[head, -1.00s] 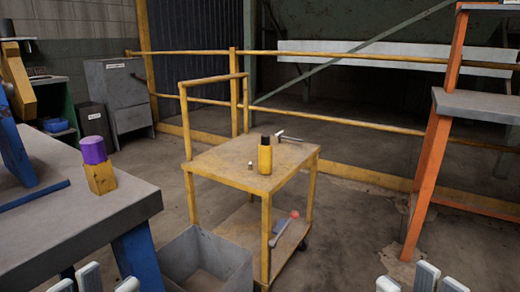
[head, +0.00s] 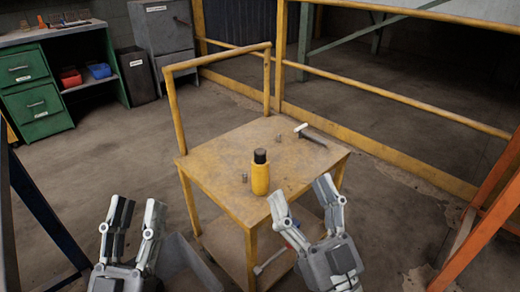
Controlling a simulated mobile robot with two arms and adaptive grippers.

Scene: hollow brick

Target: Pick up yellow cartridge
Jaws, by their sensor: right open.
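The yellow cartridge (head: 260,179), with a black cap, stands upright near the front edge of the yellow cart's top (head: 225,165). My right gripper (head: 303,197) is open and empty, at the cart's front right. In the picture its left finger is just below and right of the cartridge; I cannot tell the gap in depth. My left gripper (head: 137,213) has its fingers apart with nothing between them, left of the cart and clear of the cartridge.
A hammer (head: 312,136) and small metal pieces (head: 244,178) lie on the cart top. The cart's tall handle (head: 172,110) rises on the left. A grey bin (head: 178,262) is below, behind my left gripper. Yellow rails (head: 400,95) run behind; an orange frame (head: 490,210) stands right.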

